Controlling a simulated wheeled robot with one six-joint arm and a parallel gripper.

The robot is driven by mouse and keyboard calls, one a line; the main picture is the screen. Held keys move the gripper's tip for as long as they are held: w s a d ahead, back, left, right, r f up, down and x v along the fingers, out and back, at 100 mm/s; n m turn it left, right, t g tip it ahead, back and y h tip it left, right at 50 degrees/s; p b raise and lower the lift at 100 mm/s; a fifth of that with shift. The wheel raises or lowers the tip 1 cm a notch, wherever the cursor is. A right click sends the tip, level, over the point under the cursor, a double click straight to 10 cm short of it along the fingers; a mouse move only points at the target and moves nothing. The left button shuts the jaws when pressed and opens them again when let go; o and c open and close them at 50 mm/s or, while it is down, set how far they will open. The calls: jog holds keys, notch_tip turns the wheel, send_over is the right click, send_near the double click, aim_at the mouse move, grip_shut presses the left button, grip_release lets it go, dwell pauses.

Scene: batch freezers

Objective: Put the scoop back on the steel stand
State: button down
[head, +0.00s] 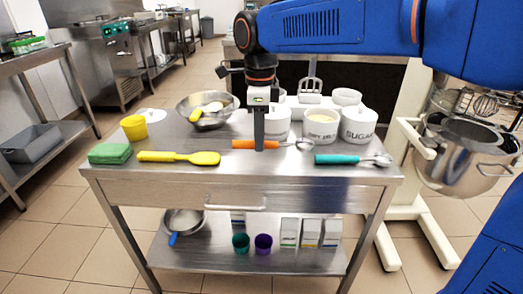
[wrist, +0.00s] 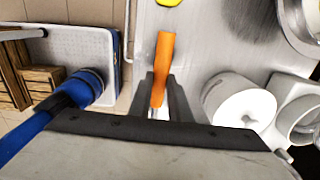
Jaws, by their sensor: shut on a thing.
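An orange-handled scoop (head: 242,144) is at the middle of the steel table (head: 210,170), with its metal head (head: 304,144) toward the right. My gripper (head: 259,147) comes down from above and is shut on its orange handle. The handle also shows between the fingers (wrist: 160,98) in the wrist view (wrist: 164,60). The scoop is at or just above the tabletop; I cannot tell if it touches. A teal-handled scoop (head: 337,159) lies apart, to the right. No separate steel stand is clear to me.
White tubs, one marked sugar (head: 358,126), stand close behind the scoop. A mixer bowl (head: 462,160) stands to the right. The table's front strip is clear.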

jog(key=shift+f, duration=1.95)
jog(key=shift+f, duration=0.1)
jog(key=c, duration=1.6)
grip_release()
jog(key=shift+c, duration=0.2)
notch_tip(320, 180, up, 12)
jog(key=shift+r, duration=0.15)
jog(key=s+d+f+n+t, duration=0.1)
jog(key=s+d+f+n, duration=0.25)
jog(key=d, duration=0.55)
jog(key=s+d+f+n+t, duration=0.15)
jog(key=s+d+n, duration=0.3)
jog(key=d, duration=0.45)
jog(key=s+d+f+n+t, duration=0.2)
jog(key=s+d+f+n, duration=0.8)
jog(key=f, duration=0.5)
jog(key=s+d, duration=0.1)
jog(key=s, duration=0.1)
jog(key=shift+s+d, duration=0.3)
jog(key=shift+s, duration=0.1)
